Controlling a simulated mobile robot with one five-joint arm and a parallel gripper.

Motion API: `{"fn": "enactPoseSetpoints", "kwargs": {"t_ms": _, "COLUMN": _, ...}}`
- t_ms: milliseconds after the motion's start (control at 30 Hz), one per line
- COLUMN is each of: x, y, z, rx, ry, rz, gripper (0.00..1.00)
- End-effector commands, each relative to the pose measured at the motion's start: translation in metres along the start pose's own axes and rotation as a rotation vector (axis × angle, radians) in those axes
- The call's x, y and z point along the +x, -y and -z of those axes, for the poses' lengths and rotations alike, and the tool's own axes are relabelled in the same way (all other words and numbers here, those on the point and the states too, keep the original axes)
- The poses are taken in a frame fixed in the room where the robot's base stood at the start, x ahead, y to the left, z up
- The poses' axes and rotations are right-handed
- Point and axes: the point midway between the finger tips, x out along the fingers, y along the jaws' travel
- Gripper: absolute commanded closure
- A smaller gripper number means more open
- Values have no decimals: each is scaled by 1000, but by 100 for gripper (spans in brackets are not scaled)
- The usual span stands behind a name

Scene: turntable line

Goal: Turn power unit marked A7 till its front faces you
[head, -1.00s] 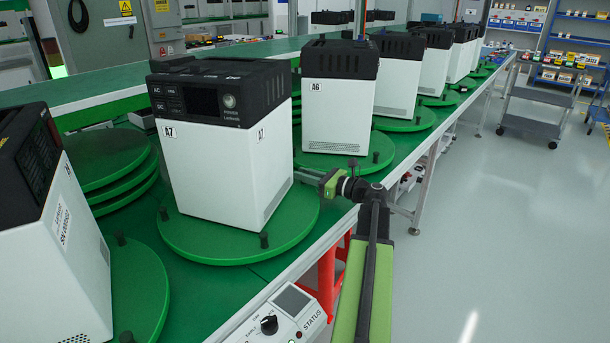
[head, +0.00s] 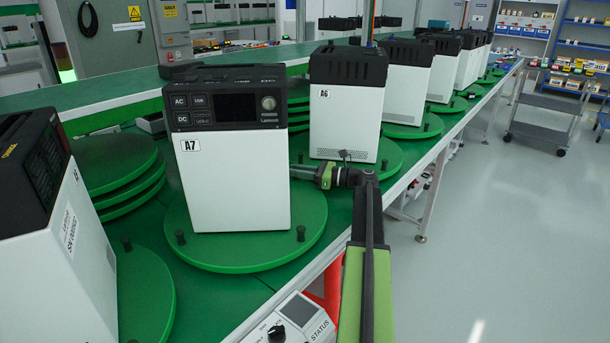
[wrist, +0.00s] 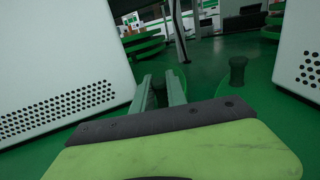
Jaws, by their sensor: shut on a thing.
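The power unit marked A7 (head: 233,150) is a white box with a black top, upright on a green turntable (head: 245,255). Its front, with screen, buttons and A7 label, faces me almost squarely. My gripper (head: 296,170) is low at the unit's right side, above the turntable's rim. In the wrist view my gripper (wrist: 159,80) is shut on a short dark peg (wrist: 159,92) of the turntable, mostly hidden between the fingers. The unit's white wall, with vent holes, fills the left of the wrist view (wrist: 60,60).
Another unit (head: 65,240) stands at the near left. A control box marked STATUS (head: 290,322) is at the front edge. Open floor (head: 500,240) lies right.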

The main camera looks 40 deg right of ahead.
Motion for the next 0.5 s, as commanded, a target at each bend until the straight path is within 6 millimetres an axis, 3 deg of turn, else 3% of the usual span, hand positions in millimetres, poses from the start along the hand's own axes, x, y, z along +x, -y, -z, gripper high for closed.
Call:
{"fn": "enactPoseSetpoints", "kwargs": {"t_ms": 267, "x": 3, "y": 0, "z": 0, "rx": 0, "ry": 1, "rz": 2, "gripper": 100}}
{"fn": "enactPoseSetpoints", "kwargs": {"t_ms": 300, "x": 3, "y": 0, "z": 0, "rx": 0, "ry": 1, "rz": 2, "gripper": 79}}
{"fn": "enactPoseSetpoints", "kwargs": {"t_ms": 333, "x": 3, "y": 0, "z": 0, "rx": 0, "ry": 1, "rz": 2, "gripper": 76}}
{"fn": "enactPoseSetpoints", "kwargs": {"t_ms": 500, "x": 4, "y": 0, "z": 0, "rx": 0, "ry": 1, "rz": 1, "gripper": 73}}
